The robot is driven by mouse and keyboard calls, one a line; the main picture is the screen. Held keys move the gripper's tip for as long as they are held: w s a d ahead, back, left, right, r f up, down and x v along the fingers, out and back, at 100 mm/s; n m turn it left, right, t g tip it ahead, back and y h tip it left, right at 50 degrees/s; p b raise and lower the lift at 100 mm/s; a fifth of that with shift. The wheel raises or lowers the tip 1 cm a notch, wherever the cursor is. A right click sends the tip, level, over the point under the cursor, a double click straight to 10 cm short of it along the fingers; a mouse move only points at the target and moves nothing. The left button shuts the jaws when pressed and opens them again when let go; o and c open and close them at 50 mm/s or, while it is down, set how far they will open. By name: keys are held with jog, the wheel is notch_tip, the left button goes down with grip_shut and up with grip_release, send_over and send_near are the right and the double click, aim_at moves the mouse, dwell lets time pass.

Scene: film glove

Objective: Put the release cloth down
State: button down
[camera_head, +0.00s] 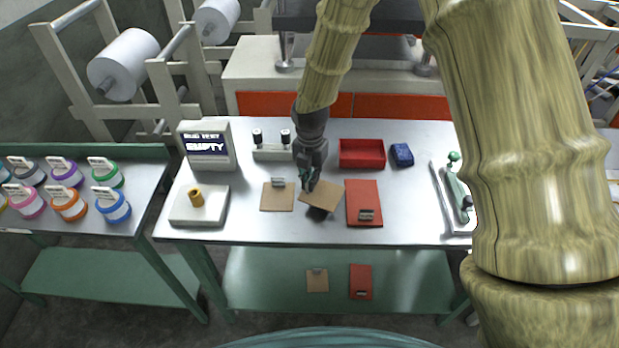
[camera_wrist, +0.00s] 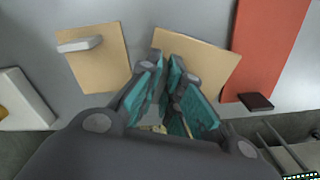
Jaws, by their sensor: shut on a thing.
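The release cloth (camera_head: 323,196), a tan square sheet, is gripped near its far edge by my gripper (camera_head: 308,183). It is turned at an angle, and a dark shadow beneath it suggests it is a little above the steel table (camera_head: 260,225). In the wrist view the cloth (camera_wrist: 205,65) shows beyond the teal finger pads of my gripper (camera_wrist: 172,80). The pads hide the spot where they hold it.
A tan square with a grey tab (camera_head: 278,197) lies left of the cloth, a red sheet with a dark tab (camera_head: 362,196) right. A red tray (camera_head: 362,150), blue block (camera_head: 402,155), display box (camera_head: 206,146) and pale block with a yellow cylinder (camera_head: 197,212) stand around.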

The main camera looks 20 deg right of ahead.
jog(key=shift+w+d+f, duration=0.1)
jog(key=shift+w, duration=0.9)
jog(key=shift+f+p, duration=1.1)
jog(key=shift+f, duration=0.65)
jog(key=shift+f, duration=0.15)
jog(key=c, duration=1.6)
grip_release()
jog(key=shift+r, duration=0.3)
notch_tip(320, 180, up, 12)
jog(key=b, duration=0.4)
jog(key=shift+f, duration=0.15)
